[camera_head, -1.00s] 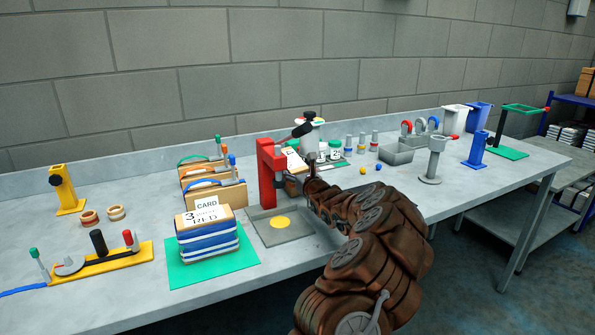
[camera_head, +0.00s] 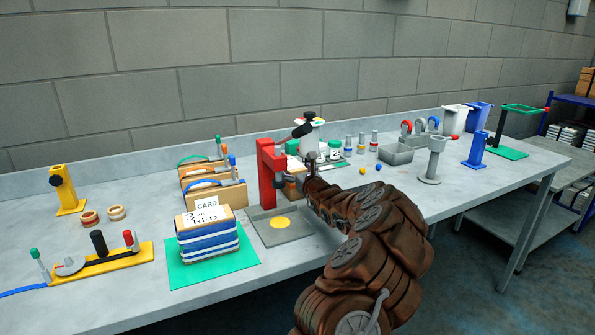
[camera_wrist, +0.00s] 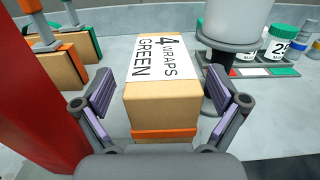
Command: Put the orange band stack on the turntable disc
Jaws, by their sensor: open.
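A tan stack (camera_wrist: 160,105) with an orange band (camera_wrist: 165,133) around its near end stands between my gripper's fingers in the wrist view. Its white label reads "4 WRAPS GREEN". My gripper (camera_wrist: 165,105) is open, with gaps on both sides of the stack. In the head view my gripper (camera_head: 300,182) is beside the red post and mostly hidden by my arm. A yellow disc (camera_head: 281,222) lies in a grey tray below the red post. A white cylinder (camera_wrist: 238,18) stands on a grey round plate. I cannot tell which disc is the turntable.
The red post (camera_head: 267,178) stands close at left. Several banded tan boxes (camera_head: 212,178) stand further left. A blue-banded stack (camera_head: 208,240) sits on a green mat. Jars (camera_wrist: 285,48) and a colour-marked strip are at right. The table's front right is clear.

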